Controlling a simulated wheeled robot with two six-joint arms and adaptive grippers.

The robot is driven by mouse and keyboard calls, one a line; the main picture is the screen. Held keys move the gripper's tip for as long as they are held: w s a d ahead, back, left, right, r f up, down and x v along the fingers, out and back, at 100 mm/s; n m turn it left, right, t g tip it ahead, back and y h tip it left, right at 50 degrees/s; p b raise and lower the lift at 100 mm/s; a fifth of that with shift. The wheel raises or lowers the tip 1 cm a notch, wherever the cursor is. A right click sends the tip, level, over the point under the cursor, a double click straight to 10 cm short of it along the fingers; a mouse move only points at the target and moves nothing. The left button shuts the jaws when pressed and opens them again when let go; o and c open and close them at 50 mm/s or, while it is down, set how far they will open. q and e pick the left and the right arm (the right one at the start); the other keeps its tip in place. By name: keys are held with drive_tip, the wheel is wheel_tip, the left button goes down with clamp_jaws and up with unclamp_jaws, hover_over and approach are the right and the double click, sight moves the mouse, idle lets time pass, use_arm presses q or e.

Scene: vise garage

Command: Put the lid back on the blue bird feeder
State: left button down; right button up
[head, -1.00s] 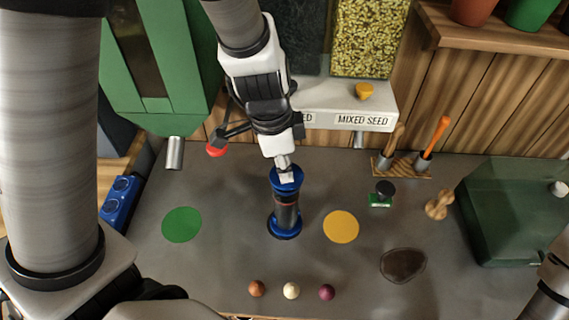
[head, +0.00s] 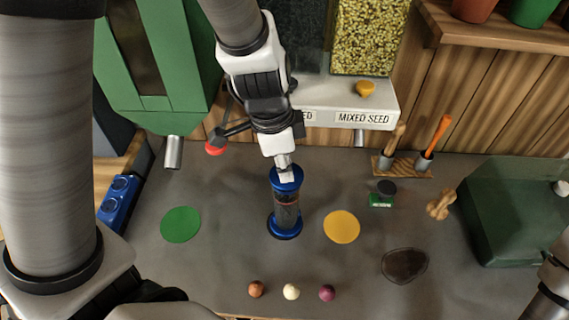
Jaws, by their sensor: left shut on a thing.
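The blue bird feeder (head: 286,213) stands upright on the grey bench, a clear tube with a blue base. Its blue lid (head: 287,181) is at the top of the tube and lines up with it. I cannot tell from this angle whether it is fully seated. My left gripper (head: 284,162) points down from above and is shut on the lid's top, which its fingertips partly hide. My right gripper is outside the view; only part of that arm shows at the lower right.
A green disc (head: 181,225) and a yellow disc (head: 342,227) lie either side of the feeder. Several small balls (head: 291,291) lie in front. A seed dispenser (head: 345,107) is behind, a tool holder (head: 405,166) behind right, a green box (head: 515,210) at right.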

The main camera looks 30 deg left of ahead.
use_arm(q)
drive_tip(key=c, duration=1)
unclamp_jaws()
drive_tip(key=o, duration=0.4)
drive_tip(key=shift+d, duration=0.1)
drive_tip(key=shift+r, duration=0.1)
drive_tip(key=shift+c, duration=0.3)
drive_tip(key=shift+r+p, duration=0.4)
drive_tip(key=shift+r, duration=0.05)
drive_tip(key=shift+o, duration=0.6)
drive_tip(key=shift+r+p, duration=0.75)
drive_tip(key=shift+r, duration=0.2)
drive_tip(key=shift+w+r+p, duration=0.1)
drive_tip(key=shift+r+p, duration=0.6)
drive_tip(key=shift+r, duration=0.1)
drive_tip(key=shift+r+p, duration=0.95)
drive_tip(key=shift+r, duration=0.3)
